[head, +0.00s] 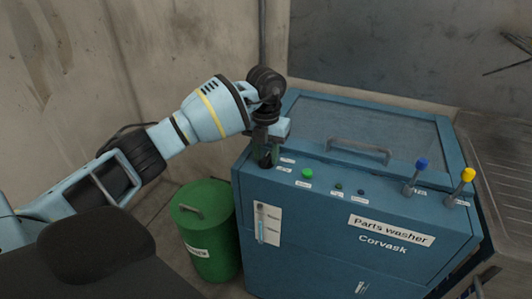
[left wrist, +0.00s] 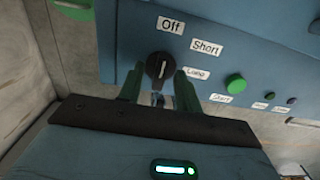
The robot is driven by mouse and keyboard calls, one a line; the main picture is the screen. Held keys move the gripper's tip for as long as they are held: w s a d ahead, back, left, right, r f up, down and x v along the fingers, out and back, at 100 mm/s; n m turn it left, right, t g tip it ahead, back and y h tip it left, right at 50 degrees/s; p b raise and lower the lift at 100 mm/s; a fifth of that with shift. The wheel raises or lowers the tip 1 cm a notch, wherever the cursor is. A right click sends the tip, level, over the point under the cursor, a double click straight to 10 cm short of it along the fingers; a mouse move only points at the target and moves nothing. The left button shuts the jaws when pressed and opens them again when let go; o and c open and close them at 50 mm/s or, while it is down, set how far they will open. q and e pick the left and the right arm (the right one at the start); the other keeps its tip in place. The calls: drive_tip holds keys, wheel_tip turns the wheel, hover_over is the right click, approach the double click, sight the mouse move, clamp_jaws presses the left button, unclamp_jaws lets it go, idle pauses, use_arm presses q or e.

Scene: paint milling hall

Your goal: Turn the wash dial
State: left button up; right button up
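The wash dial is a round black knob (left wrist: 159,67) with a pale pointer line, on the blue parts washer's (head: 330,205) panel. In the left wrist view, labels Off (left wrist: 171,25), Short (left wrist: 206,48) and Long (left wrist: 197,73) stand around it. The pointer line runs roughly up the picture, towards Off. My left gripper (head: 266,153) is at the panel's left corner. In the left wrist view its green fingers (left wrist: 158,88) are apart, one on each side of the dial; I cannot tell whether they touch it. My right gripper is not in view.
A green button (head: 307,173) and small indicators sit right of the dial. Blue-knobbed (head: 421,163) and yellow-knobbed (head: 467,175) levers stand at the panel's right. A lid handle (head: 358,150) is behind. A green drum (head: 205,230) stands left of the washer, near the wall.

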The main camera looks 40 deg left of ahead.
use_arm(q)
drive_tip(key=shift+f, duration=0.1)
drive_tip(key=shift+c, duration=0.4)
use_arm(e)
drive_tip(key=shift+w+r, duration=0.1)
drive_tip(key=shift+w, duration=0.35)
use_arm(q)
clamp_jaws()
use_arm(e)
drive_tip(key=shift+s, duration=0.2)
